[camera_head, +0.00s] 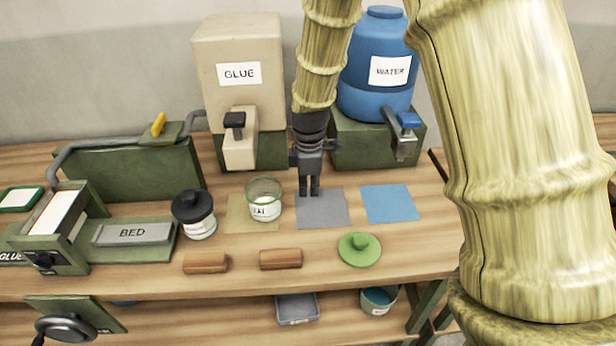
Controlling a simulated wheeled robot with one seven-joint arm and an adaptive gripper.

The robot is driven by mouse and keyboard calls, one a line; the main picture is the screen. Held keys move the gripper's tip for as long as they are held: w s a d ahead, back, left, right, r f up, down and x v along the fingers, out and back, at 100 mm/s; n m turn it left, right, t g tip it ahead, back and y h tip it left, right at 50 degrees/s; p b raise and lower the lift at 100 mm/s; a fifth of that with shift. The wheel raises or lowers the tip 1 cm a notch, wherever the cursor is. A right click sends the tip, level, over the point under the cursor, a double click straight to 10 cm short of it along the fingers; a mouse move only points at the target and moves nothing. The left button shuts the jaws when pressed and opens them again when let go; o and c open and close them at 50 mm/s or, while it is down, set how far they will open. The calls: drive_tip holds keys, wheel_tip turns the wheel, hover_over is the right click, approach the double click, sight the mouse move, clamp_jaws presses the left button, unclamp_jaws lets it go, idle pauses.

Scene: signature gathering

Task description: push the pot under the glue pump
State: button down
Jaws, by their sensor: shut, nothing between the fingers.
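The pot (264,209) is a small clear jar with a green rim and a white label, standing upright on the right part of a tan square mat (237,222). The glue pump (240,150) is a beige spout with a black knob, below the beige box labelled GLUE (238,40). The pot stands in front and slightly right of the spout. My gripper (308,192) points down, shut and empty, just right of the pot, over the grey square mat (325,212). A small gap shows between the fingers and the pot.
A blue WATER tank (376,65) with a tap (405,140) stands behind right, a blue mat (389,203) before it. A black-lidded jar (195,214) stands left of the pot. Two wooden blocks (205,263) (280,259) and a green lid (359,249) lie in front.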

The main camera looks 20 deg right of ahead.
drive_tip(key=w+f, duration=0.1)
drive_tip(key=f, duration=0.2)
drive_tip(key=w+f, duration=0.1)
drive_tip(key=f, duration=0.1)
drive_tip(key=shift+w+f+p, duration=0.1)
drive_tip(key=shift+w+p, duration=0.25)
drive_tip(key=shift+p, duration=0.05)
drive_tip(key=shift+s+f, duration=0.1)
drive_tip(key=shift+f, duration=0.25)
drive_tip(key=shift+s+a+p, duration=0.15)
drive_tip(key=shift+a+p, duration=0.25)
drive_tip(key=shift+a, duration=0.1)
drive_tip(key=shift+s+a+p, duration=0.15)
drive_tip(key=shift+a+p, duration=0.25)
drive_tip(key=shift+a, duration=0.1)
drive_tip(key=shift+w+a+f+p, duration=0.15)
drive_tip(key=shift+w+a+f, duration=0.05)
drive_tip(key=shift+w+a, duration=0.2)
drive_tip(key=shift+w+a+f+p, duration=0.15)
drive_tip(key=shift+w+a, duration=0.15)
drive_tip(key=shift+a, duration=0.2)
drive_tip(key=shift+s+r, duration=0.15)
drive_tip(key=shift+s, duration=0.1)
drive_tip(key=shift+w, duration=0.15)
